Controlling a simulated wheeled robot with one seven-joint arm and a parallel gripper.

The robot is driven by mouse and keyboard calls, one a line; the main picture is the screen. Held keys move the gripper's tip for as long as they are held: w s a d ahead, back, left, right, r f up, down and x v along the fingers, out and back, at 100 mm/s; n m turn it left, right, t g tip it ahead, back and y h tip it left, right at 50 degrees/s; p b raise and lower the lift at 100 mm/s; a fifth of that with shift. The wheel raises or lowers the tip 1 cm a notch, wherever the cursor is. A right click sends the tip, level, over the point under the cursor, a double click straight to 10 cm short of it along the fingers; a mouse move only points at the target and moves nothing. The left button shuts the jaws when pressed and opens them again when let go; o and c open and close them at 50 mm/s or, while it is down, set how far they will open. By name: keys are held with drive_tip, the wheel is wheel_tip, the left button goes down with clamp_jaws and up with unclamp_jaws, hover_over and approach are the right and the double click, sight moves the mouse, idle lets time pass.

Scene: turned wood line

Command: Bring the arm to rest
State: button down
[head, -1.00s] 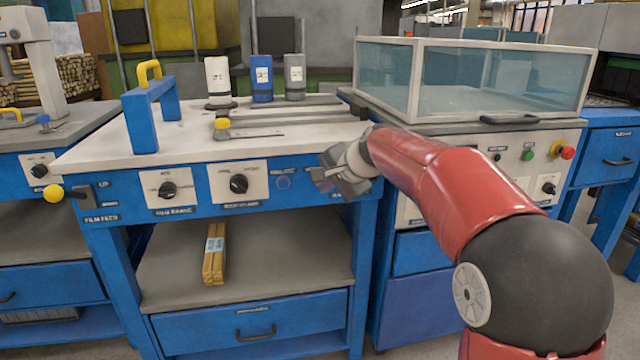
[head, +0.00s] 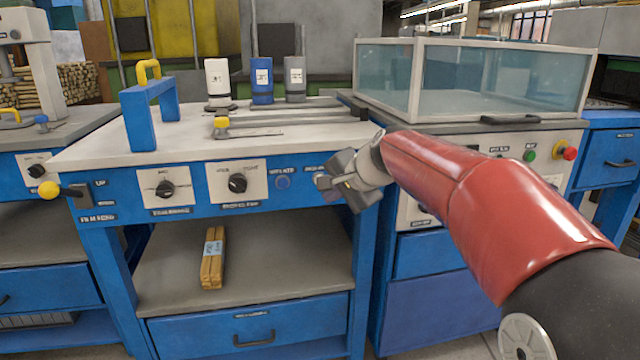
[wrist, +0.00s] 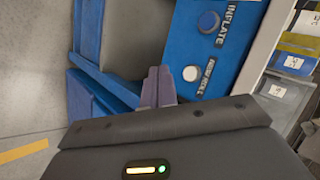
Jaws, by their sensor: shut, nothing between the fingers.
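My gripper (head: 325,187) is in front of the right end of the blue bench's control panel in the head view. In the wrist view its two fingers (wrist: 158,82) are together with nothing between them. Beside the fingertips in the wrist view are a pale button (wrist: 190,74) and a larger blue button labelled INFLATE (wrist: 208,22). I cannot tell whether the fingers touch the panel. My red arm reaches in from the lower right.
The blue bench (head: 100,150) has two black knobs and a yellow-ended lever (head: 50,190). Several bottles stand at its back. A bundle of wooden sticks (head: 212,258) lies on the lower shelf. A clear-walled case (head: 470,80) stands on the right. Floor shows at lower left in the wrist view.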

idle(0.4)
drive_tip(key=s+d+f+n+h+p, duration=0.1)
drive_tip(key=s+d, duration=0.4)
drive_tip(key=s, duration=0.6)
drive_tip(key=s+d+f+n+g+h+p, duration=0.1)
drive_tip(key=s+d+f+n+h, duration=0.2)
drive_tip(key=s, duration=0.8)
drive_tip(key=s+d+f+n+g+h+p, duration=0.1)
drive_tip(key=s+d+f+n+h, duration=0.1)
drive_tip(key=s+d+f, duration=0.4)
drive_tip(key=s+d+n, duration=0.1)
drive_tip(key=s+d, duration=0.2)
drive_tip(key=s, duration=0.2)
drive_tip(key=shift+s+n, duration=0.2)
drive_tip(key=shift+n, duration=0.2)
drive_tip(key=shift+a, duration=0.15)
